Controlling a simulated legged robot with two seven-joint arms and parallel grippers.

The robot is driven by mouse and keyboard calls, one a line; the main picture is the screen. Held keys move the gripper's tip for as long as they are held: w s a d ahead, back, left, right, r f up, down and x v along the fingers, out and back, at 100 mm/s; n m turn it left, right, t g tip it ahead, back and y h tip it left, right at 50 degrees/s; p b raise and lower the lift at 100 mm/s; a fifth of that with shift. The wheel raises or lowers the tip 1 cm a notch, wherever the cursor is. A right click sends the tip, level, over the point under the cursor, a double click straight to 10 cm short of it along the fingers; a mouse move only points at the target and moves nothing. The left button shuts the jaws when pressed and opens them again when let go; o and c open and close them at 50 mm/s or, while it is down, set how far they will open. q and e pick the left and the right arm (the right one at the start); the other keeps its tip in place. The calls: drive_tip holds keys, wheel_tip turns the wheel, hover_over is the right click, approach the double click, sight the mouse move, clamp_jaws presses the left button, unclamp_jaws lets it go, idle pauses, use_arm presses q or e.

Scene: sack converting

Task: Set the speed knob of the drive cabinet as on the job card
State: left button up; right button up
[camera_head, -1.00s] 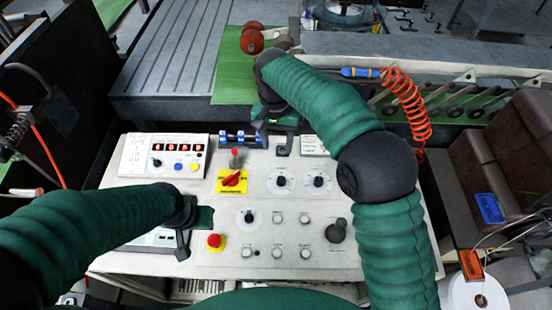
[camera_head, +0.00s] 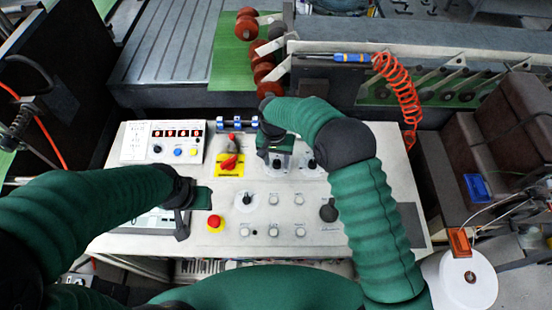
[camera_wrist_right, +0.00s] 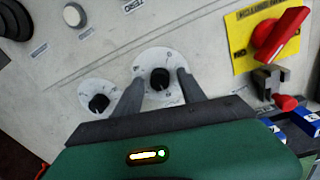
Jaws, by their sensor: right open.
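The drive cabinet panel (camera_head: 350,225) is pale and tilted below me. Two black knobs on white dials sit side by side in its upper middle: a left knob (camera_head: 278,163) and a right knob (camera_head: 312,164). A third dial knob (camera_head: 247,198) sits lower. My right gripper (camera_head: 277,157) is open at the left knob. In the right wrist view its fingers stand either side of that knob (camera_wrist_right: 160,78); contact is unclear. My left gripper (camera_head: 182,220) hovers over the panel's left side.
A red rotary switch on a yellow plate (camera_head: 230,163) is close left of the right gripper. A red emergency button (camera_head: 215,222), small round buttons (camera_head: 273,232) and a big dark knob (camera_head: 328,211) share the panel. An orange coiled hose (camera_head: 400,90) hangs at right.

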drive_tip(key=shift+d, duration=0.1)
drive_tip(key=shift+c, duration=0.3)
drive_tip(key=shift+w, duration=0.1)
drive_tip(key=c, duration=0.5)
clamp_jaws()
